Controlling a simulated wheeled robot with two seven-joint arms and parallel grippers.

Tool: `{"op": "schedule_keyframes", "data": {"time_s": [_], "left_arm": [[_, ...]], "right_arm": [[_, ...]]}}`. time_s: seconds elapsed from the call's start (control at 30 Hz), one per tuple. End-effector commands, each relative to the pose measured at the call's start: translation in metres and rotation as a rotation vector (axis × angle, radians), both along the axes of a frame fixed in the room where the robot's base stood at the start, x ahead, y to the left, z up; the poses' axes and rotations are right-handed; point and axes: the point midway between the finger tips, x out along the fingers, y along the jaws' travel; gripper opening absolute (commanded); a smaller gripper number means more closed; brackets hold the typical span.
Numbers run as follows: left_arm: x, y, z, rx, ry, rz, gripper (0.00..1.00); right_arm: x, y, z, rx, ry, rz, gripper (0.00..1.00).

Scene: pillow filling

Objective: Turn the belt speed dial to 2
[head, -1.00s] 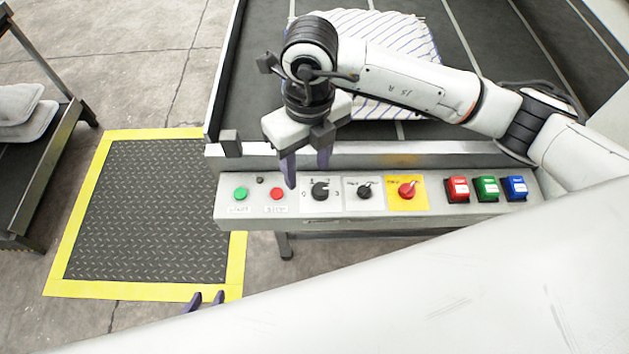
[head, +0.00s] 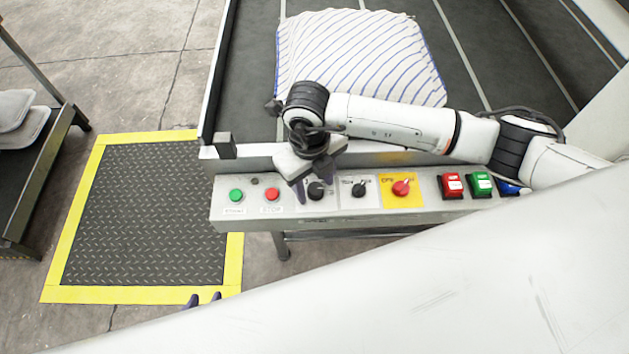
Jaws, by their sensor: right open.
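The control panel (head: 290,218) has a black dial (head: 316,189) on a white plate with number marks around it, partly covered by my gripper. A second black dial (head: 359,189) sits to its right on another white plate. My right gripper (head: 313,187) is open, pointing down, with its dark purple fingers at the first dial. One finger is at the dial's left; whether the fingers touch it I cannot tell. The dial's setting is not readable.
A red knob (head: 401,188) on a yellow plate, green (head: 236,195) and red (head: 271,194) buttons, and several coloured switches share the panel. A striped pillow cover (head: 360,55) lies on the dark belt (head: 470,50). A yellow-edged mat (head: 145,215) lies left.

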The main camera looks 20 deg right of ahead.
Motion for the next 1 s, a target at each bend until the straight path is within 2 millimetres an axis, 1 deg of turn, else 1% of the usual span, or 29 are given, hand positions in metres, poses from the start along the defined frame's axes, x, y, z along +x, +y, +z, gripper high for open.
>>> {"op": "schedule_keyframes", "data": {"time_s": [0.1,0.13,0.37,0.67,0.87,1.0], "left_arm": [[0.001,0.0,0.0,0.0,-0.001,0.0,0.31],[0.001,0.0,0.0,0.0,-0.001,0.0,0.31],[0.001,0.0,0.001,0.0,-0.002,-0.001,0.31],[0.001,-0.001,-0.003,-0.001,-0.003,-0.001,0.31],[0.001,-0.001,-0.013,-0.001,-0.004,-0.001,0.31],[0.001,-0.001,-0.024,0.001,-0.002,-0.004,0.31]], "right_arm": [[0.0,0.0,0.0,0.0,0.0,0.0,0.47],[0.0,0.0,0.0,0.0,0.0,0.0,0.46],[0.0,0.0,0.0,0.0,0.0,0.0,0.07],[0.0,0.0,-0.001,-0.001,0.0,0.033,0.06],[0.0,-0.001,-0.002,-0.001,-0.001,0.132,0.06],[0.0,-0.001,-0.003,-0.002,-0.002,0.245,0.06]]}}
